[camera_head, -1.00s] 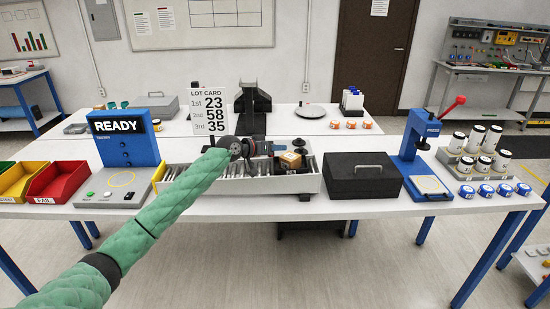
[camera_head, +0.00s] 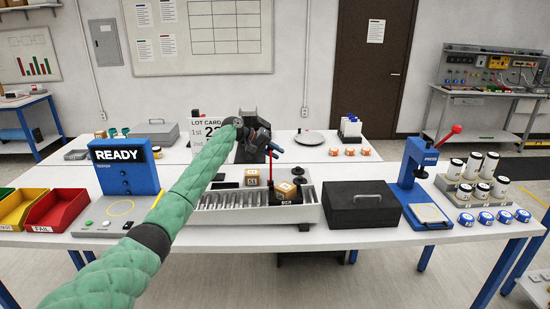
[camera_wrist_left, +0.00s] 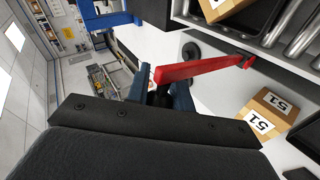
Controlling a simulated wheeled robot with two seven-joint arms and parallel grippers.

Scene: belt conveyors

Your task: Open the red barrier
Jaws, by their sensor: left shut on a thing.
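The red barrier (camera_head: 271,165) is a thin bar standing roughly upright beside the roller conveyor (camera_head: 222,201), toward its right end. My left gripper (camera_head: 270,149) is shut on the upper part of the bar. In the left wrist view the red barrier (camera_wrist_left: 200,69) runs out from between the blue fingers (camera_wrist_left: 172,92) of the left gripper. My right gripper is not in view.
The lot card (camera_head: 205,130) is partly hidden by my left arm. A READY tester (camera_head: 122,167) stands at left. A black case (camera_head: 360,203) and a blue press (camera_head: 420,175) stand at right.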

